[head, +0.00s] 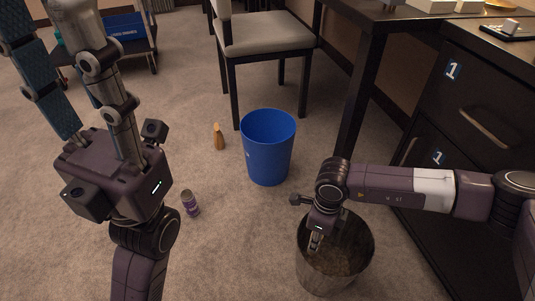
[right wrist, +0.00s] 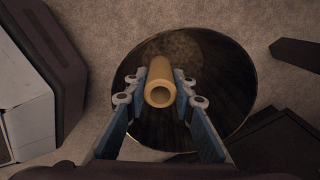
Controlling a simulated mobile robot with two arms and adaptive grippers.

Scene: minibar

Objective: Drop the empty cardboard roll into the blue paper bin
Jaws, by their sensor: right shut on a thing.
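The tan cardboard roll (right wrist: 159,85) is between the blue-padded fingers of my right gripper (right wrist: 159,92), which is shut on it. Its open hollow end faces the right wrist camera. My right gripper (head: 315,240) points down over a dark metal bin (head: 361,262), whose round opening shows behind the roll. The roll cannot be made out clearly in the head view. The blue paper bin (head: 268,150) stands upright on the carpet, behind and left of the metal bin. My left gripper (head: 42,12) is raised at the left with its fingers apart and empty.
A small purple can (head: 190,203) and a tan bottle-like object (head: 218,136) stand on the carpet left of the blue bin. A chair (head: 265,35) is behind it. A dark drawer cabinet (head: 475,110) and desk stand at the right.

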